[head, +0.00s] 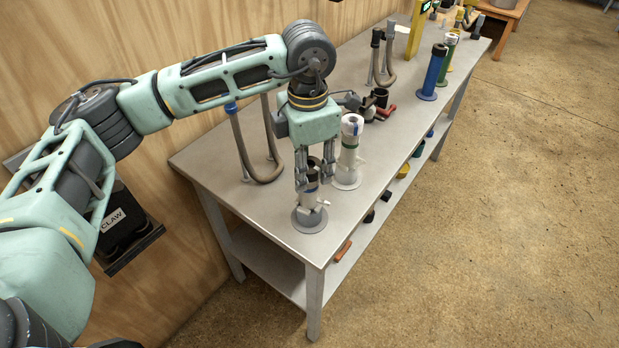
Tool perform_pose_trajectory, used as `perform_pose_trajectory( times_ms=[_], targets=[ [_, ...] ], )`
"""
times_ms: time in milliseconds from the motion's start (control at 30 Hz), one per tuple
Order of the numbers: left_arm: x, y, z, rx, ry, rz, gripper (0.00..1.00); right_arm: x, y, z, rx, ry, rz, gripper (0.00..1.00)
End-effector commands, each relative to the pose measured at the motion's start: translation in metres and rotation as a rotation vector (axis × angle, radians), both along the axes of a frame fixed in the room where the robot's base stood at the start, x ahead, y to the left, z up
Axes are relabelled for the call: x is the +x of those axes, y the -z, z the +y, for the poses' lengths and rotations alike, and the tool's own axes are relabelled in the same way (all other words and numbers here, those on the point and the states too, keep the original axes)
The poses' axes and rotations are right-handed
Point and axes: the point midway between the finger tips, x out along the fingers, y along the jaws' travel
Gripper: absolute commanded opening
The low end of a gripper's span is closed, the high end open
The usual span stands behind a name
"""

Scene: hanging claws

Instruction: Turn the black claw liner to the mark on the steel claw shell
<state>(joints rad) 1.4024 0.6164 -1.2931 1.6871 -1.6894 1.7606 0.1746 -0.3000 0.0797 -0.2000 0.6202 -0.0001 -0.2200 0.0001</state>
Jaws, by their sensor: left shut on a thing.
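The steel claw shell (310,197) stands upright on a round grey base (309,222) near the front left corner of the bench. A small side stub sticks out to its right. The black claw liner (313,163) shows as a dark rim at the shell's top. My left gripper (314,178) points straight down over the shell, its fingers on either side of the liner and shut on it. The fingers partly cover the liner. The mark on the shell is too small to make out. My right gripper is not in view.
A white claw (350,150) stands close behind on the right. Looped hoses (252,150) stand at the wall side. A blue claw (433,75) and a yellow post (415,30) are farther along the bench (230,180). Coloured parts lie on the lower shelf.

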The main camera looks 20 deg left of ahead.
Motion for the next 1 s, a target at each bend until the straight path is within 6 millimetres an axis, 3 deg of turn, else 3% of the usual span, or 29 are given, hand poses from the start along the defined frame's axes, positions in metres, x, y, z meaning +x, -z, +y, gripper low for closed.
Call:
perform_pose_trajectory(
  times_ms=[167,200,433,1000],
  targets=[
    [-0.0042,0.006,0.0018,0.009,0.003,0.018,0.0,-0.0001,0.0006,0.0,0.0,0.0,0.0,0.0],
    [-0.0043,0.006,0.0016,0.009,0.003,0.018,0.33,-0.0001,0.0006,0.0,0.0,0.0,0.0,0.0],
    [-0.0024,0.0037,0.0011,0.006,0.002,0.01,0.53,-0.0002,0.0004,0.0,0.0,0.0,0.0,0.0],
    [-0.0007,0.0011,0.0003,0.002,0.002,0.003,0.56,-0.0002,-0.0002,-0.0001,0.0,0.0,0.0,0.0]
  ],
)
